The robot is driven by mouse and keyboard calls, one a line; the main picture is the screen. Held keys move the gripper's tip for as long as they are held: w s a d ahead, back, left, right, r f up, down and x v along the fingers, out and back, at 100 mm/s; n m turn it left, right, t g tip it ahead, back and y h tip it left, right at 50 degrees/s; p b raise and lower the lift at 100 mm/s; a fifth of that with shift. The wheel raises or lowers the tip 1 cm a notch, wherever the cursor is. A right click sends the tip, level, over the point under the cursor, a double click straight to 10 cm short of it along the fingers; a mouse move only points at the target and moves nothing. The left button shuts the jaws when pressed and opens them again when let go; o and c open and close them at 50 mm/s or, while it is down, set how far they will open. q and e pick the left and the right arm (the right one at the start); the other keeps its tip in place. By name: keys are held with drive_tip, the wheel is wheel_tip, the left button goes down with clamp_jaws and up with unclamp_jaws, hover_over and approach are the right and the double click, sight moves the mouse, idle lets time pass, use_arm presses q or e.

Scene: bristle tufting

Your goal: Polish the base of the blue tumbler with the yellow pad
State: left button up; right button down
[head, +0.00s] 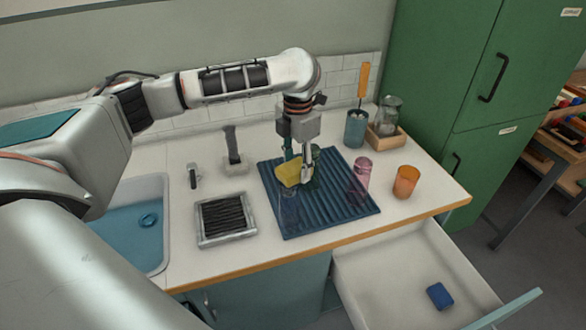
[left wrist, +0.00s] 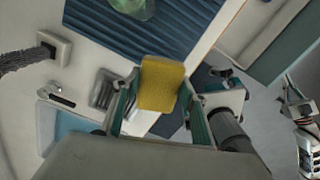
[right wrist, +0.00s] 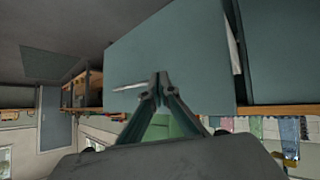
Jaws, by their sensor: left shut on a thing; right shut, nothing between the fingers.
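The yellow pad (head: 288,173) is held in my left gripper (head: 299,170), above the ridged blue mat. The left wrist view shows the pad (left wrist: 160,84) between the two fingers. A see-through, faintly bluish tumbler (head: 290,210) stands on the mat just below the pad; it blends with the mat and seems to be the blue one. Whether pad and tumbler touch is not clear. A green tumbler (head: 315,172) stands close behind the gripper, partly hidden. My right gripper (right wrist: 158,82) is shut and empty, away from the counter, before a teal panel.
On the mat (head: 325,217) a pink tumbler (head: 361,175) stands to the right. An orange tumbler (head: 405,181) stands beside the mat. A blue holder (head: 356,130), black rack (head: 226,218) and sink (head: 140,228) share the counter. An open drawer (head: 400,268) holds a blue sponge (head: 439,295).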

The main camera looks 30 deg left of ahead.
sight(285, 188)
use_arm(q)
drive_tip(key=shift+w, duration=0.2)
drive_tip(key=shift+s, duration=0.1)
drive_tip(key=shift+s+f, duration=0.15)
drive_tip(key=shift+s, duration=2.95)
wheel_tip(285, 188, up, 2)
drive_tip(key=shift+w+r, duration=0.15)
drive_tip(key=shift+r, duration=2)
drive_tip(key=shift+r, duration=1.55)
